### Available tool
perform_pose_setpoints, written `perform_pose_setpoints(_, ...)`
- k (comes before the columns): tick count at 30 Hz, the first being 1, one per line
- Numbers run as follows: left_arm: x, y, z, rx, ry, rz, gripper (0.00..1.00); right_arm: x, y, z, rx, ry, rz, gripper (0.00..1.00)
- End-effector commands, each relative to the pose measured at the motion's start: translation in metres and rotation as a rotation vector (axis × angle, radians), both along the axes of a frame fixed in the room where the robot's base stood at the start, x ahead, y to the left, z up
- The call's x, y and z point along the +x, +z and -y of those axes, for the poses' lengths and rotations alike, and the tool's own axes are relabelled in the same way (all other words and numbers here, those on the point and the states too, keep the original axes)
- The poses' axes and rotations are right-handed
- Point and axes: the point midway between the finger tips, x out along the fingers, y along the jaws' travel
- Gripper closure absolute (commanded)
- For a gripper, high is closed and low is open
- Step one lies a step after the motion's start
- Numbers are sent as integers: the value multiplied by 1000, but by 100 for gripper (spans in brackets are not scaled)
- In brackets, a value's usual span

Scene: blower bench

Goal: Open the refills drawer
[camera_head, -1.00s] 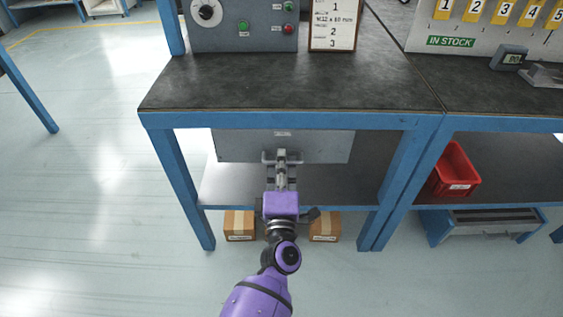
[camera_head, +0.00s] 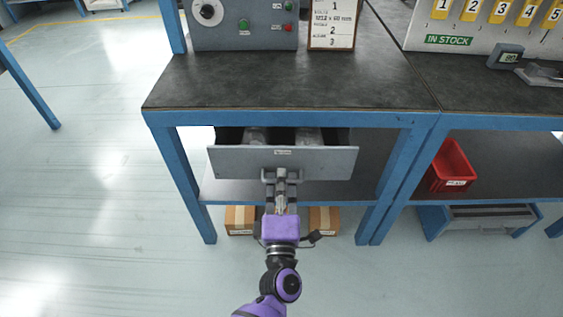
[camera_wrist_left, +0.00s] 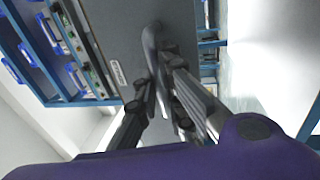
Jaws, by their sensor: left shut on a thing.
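The grey refills drawer (camera_head: 322,162) hangs under the dark bench top in the head view and stands partly open. Its front has a small label, too small to read, and a bar handle (camera_head: 266,174). Grey rounded items (camera_head: 309,137) show inside behind the front. My left gripper (camera_head: 281,182) is shut on the handle. In the left wrist view the fingers (camera_wrist_left: 160,85) close around the handle (camera_wrist_left: 152,45), with the drawer front (camera_wrist_left: 110,30) behind. My right gripper is in neither view.
The blue-framed bench (camera_head: 290,85) carries a control box (camera_head: 240,28) and a framed sign (camera_head: 332,22). A red bin (camera_head: 452,166) sits on the lower shelf at right. Cardboard boxes (camera_head: 240,219) stand below. A blue step stool (camera_head: 478,219) is at right. The floor at left is clear.

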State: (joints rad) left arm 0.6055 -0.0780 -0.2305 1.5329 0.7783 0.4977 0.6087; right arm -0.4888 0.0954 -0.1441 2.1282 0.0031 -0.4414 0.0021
Motion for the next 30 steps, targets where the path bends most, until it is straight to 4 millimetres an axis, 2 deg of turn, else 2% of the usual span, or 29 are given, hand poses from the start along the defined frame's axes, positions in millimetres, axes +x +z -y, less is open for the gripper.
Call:
perform_pose_setpoints(1, -15, 1, -1, 1, 0, -4, 100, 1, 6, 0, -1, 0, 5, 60)
perform_pose_setpoints(6, -57, 1, -1, 1, 0, -2, 100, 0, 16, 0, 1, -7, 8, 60)
perform_pose_setpoints(15, -116, 0, -1, 1, 0, -2, 100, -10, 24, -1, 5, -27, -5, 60)
perform_pose_setpoints(21, -135, 0, -1, 1, 0, 0, 100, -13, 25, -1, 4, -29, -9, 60)
perform_pose_setpoints(30, -142, 0, 0, 0, 1, 1, 100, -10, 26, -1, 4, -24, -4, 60)
